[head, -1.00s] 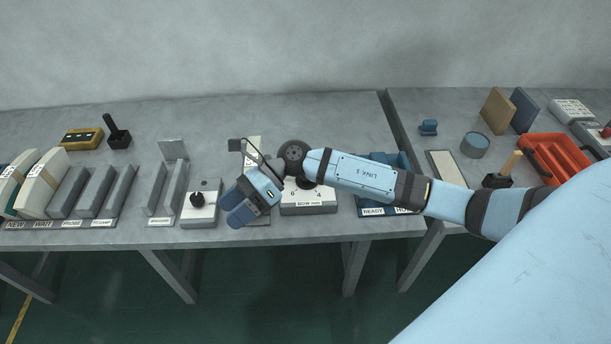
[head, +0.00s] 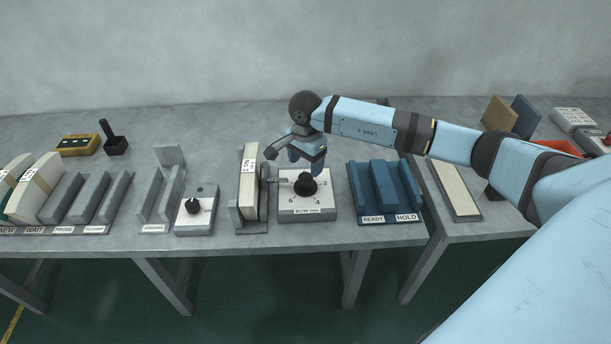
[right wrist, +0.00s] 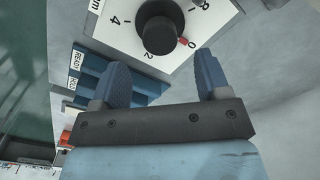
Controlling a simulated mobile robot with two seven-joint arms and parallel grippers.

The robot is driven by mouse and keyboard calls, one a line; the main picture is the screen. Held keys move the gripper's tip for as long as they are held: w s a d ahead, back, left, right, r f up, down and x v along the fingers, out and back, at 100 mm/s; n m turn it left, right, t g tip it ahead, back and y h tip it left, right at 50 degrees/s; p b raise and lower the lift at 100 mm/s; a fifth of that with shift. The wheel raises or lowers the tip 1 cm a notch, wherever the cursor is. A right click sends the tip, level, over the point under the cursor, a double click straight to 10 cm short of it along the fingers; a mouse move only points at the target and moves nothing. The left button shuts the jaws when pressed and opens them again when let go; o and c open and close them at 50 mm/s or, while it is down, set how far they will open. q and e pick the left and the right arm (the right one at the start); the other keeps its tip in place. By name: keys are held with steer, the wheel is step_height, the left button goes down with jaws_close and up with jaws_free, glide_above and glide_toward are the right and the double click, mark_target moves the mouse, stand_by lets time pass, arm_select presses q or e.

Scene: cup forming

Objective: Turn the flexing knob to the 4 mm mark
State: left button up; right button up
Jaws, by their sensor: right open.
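The flexing knob (head: 306,183) is a round black knob on a white dial box (head: 300,206) near the table's front edge. In the right wrist view the knob (right wrist: 160,28) shows a red pointer mark (right wrist: 183,42) beside the 0. The numbers 2 and 4 are also printed around it there. My right gripper (head: 307,160) is just behind and above the knob in the head view. In the right wrist view its two blue fingers (right wrist: 162,75) are spread and empty, with the knob beyond their tips, apart from them. My left gripper is not in view.
A grey stand with a cream piece labelled No 3 (head: 249,170) stands close left of the dial box. A smaller white box with a black knob (head: 194,206) is farther left. The blue READY/HOLD rack (head: 384,190) stands to the right.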

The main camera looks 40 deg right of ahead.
mark_target(306, 176)
step_height(306, 176, down, 6)
steer(key=shift+r, duration=0.1)
steer(key=c, duration=0.9)
steer(key=shift+c, duration=0.2)
steer(key=shift+m, duration=0.4)
